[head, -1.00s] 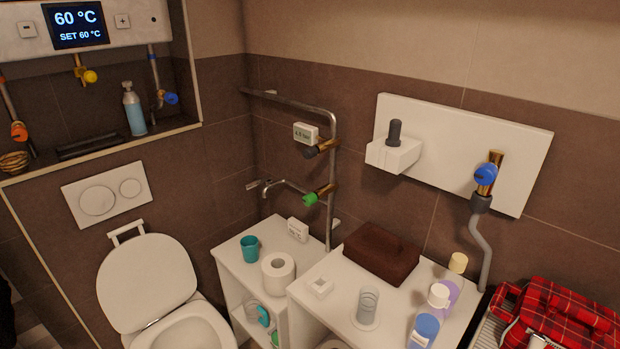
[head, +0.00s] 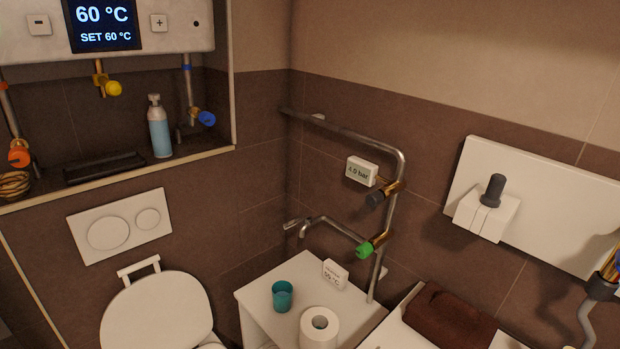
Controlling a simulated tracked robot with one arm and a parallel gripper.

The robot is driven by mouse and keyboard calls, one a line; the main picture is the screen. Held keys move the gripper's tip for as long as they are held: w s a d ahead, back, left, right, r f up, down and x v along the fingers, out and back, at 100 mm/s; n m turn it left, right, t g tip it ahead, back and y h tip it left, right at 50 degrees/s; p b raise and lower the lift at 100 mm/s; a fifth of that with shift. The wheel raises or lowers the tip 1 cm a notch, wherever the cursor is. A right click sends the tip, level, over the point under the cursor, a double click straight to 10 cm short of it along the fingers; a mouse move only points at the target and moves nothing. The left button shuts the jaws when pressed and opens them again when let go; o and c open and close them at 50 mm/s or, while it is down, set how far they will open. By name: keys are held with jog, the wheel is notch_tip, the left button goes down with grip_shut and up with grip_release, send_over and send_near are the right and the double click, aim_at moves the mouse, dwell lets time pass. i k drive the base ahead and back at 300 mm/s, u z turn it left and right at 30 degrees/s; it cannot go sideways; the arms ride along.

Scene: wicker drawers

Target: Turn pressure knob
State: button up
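A black knob (head: 375,199) sits on a brass fitting (head: 393,187) on the upright part of a bent metal pipe (head: 396,215). A small white display (head: 362,171) reading about 4.9 bar is just above the knob. Lower on the same pipe is a green knob (head: 365,250) on another brass fitting. No text on the knobs is readable. My gripper is not in view, and nothing touches the knobs.
A white cabinet (head: 258,297) below the pipe holds a teal cup (head: 282,296), a paper roll (head: 319,328) and a small white display (head: 335,273). A toilet (head: 155,320) is left. A white panel (head: 560,205) with a dark handle (head: 493,188) is right.

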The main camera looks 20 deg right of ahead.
aim_at(375, 198)
jog(key=z, duration=0.05)
jog(key=i, duration=1.2)
jog(key=z, duration=0.45)
